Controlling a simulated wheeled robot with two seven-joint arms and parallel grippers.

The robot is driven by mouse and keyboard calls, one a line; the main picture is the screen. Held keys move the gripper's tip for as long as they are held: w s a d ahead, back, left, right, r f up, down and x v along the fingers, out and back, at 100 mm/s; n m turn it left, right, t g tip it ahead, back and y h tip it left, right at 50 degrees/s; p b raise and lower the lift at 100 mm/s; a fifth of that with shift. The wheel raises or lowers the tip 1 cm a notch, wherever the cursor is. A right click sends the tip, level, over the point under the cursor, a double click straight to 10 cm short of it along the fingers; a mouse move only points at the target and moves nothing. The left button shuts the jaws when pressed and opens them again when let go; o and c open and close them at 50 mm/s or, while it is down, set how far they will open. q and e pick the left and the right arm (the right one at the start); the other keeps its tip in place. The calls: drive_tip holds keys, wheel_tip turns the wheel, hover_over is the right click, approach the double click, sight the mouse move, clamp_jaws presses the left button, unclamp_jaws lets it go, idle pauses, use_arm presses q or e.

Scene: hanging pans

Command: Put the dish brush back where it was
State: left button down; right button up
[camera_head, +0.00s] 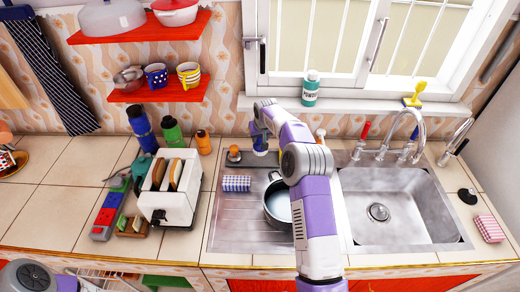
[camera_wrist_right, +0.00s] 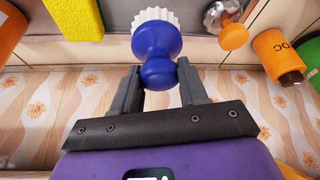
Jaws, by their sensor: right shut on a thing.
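The dish brush (camera_wrist_right: 157,45) has a round blue handle and white bristles. It sits between the fingers of my right gripper (camera_wrist_right: 160,85), which is shut on the blue knob. I cannot tell whether the bristles touch the surface.
A knob-topped item with orange (camera_head: 234,155) stands close left of the brush, and a blue checked sponge (camera_head: 237,183) lies in front. A pot (camera_head: 276,205) is partly behind my right arm. A yellow sponge (camera_wrist_right: 75,15) is close by in the wrist view. The sink basin (camera_head: 395,210) is clear.

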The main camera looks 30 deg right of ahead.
drive_tip(key=shift+w+f, duration=0.1)
drive_tip(key=shift+f, duration=2.55)
drive_tip(key=shift+f, duration=0.1)
drive_tip(key=o, duration=1)
drive_tip(key=shift+r, duration=0.2)
drive_tip(key=v, duration=1.2)
drive_tip(key=shift+a, duration=0.1)
